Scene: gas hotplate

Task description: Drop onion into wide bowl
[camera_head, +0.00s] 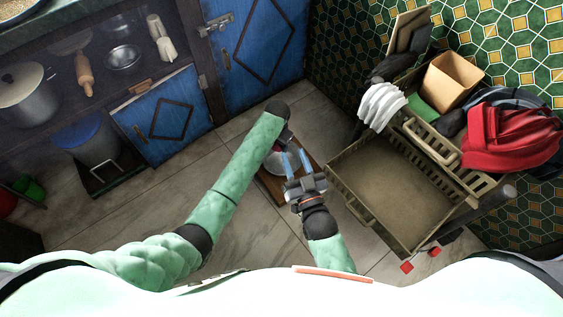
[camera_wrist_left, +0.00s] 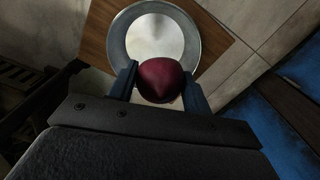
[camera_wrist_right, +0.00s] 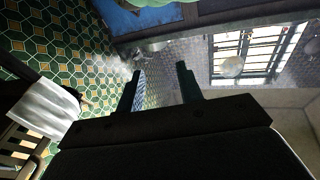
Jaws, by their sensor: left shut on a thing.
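The dark red onion (camera_wrist_left: 161,80) is held between the two fingers of my left gripper (camera_wrist_left: 160,84) in the left wrist view. Beyond it is the wide metal bowl (camera_wrist_left: 118,42), round and shiny, with no contents visible. In the head view the bowl (camera_head: 277,164) is partly hidden by my arms. From the left wrist, the onion overlaps the bowl's near rim; its height above the bowl cannot be told. My right gripper (camera_head: 297,162) is open and appears in front of the bowl in the head view. Its fingers are apart and empty in the right wrist view (camera_wrist_right: 160,78).
The bowl sits on a brown wooden board (camera_wrist_left: 95,42). A large open drawer or tray (camera_head: 390,190) stands close on the right, below a rack with red cloth (camera_head: 510,138). Blue cabinet doors (camera_head: 160,118) stand at the upper left. Bare floor tiles (camera_head: 130,215) lie left.

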